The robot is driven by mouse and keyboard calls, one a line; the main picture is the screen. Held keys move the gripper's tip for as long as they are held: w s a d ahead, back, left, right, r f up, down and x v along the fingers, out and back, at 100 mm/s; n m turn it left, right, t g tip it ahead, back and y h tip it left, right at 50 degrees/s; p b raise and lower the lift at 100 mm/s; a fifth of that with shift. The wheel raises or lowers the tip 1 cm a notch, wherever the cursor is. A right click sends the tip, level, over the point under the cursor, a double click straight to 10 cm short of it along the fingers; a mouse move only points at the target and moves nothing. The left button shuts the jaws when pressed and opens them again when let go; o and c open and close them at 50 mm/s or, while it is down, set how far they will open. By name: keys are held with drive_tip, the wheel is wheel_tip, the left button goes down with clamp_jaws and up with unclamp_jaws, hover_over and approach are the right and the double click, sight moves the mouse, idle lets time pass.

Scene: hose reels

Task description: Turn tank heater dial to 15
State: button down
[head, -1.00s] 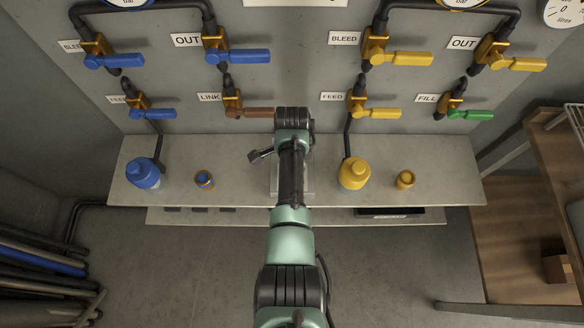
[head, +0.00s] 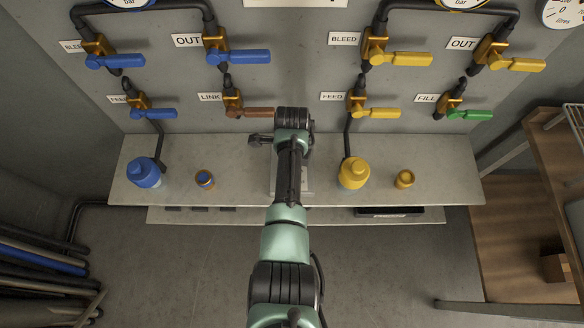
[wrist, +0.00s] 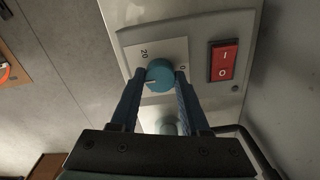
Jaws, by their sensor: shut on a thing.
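The tank heater dial (wrist: 160,75) is a round teal knob with a white pointer line, on a pale scale plate (wrist: 174,50) in the wrist view. The marks 20 and 0 are readable on the plate. The pointer line points to the left in the picture, toward the lower left of the 20. My gripper (wrist: 160,82) has one blue finger on each side of the dial and is shut on it. In the head view my arm hides the dial and most of the heater.
A red rocker switch (wrist: 224,60) sits right of the dial on the same housing. Valves with levers, such as the brown one (head: 257,112), line the wall above.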

drive_tip(key=shift+w+d+r, duration=0.1)
drive_tip(key=shift+c, duration=1.9)
unclamp_jaws()
wheel_tip(320, 180, up, 13)
drive_tip(key=shift+p, duration=0.4)
